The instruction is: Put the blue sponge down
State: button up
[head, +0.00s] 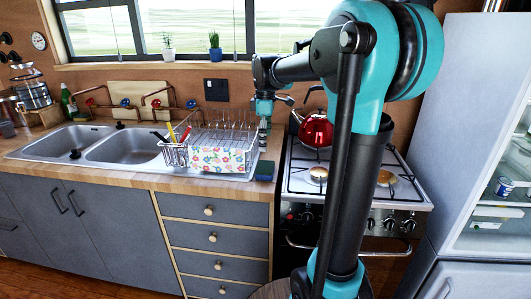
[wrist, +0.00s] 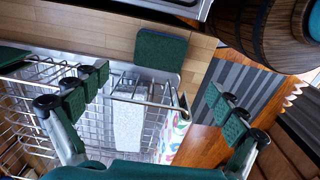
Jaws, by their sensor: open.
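The blue sponge (head: 265,170) lies on the wooden counter at the right end of the dish rack, near the front edge by the stove. In the wrist view the sponge (wrist: 160,50) shows a dark green top with a thin blue edge. My gripper (wrist: 155,103) is open, with its padded fingers wide apart and nothing between them. In the head view my gripper (head: 264,122) points down over the right end of the rack, above and behind the sponge and apart from it.
The wire dish rack (head: 222,142) holds utensils and a flowered cloth (head: 220,160) and lies under my open fingers. A red kettle (head: 316,130) stands on the stove (head: 350,185) to the right. The double sink (head: 105,148) is to the left. A barrel (wrist: 265,35) shows in the wrist view.

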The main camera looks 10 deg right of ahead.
jog(key=s+d+f+m+t, duration=0.2)
jog(key=s+f+m, duration=0.5)
jog(key=s+f, duration=0.3)
jog(key=s+d+f+m+t, duration=0.2)
jog(key=s+f+m, duration=0.5)
jog(key=s+f, duration=0.4)
jog(key=shift+s+f, duration=0.2)
jog(key=shift+s, duration=0.3)
jog(key=shift+o, duration=0.2)
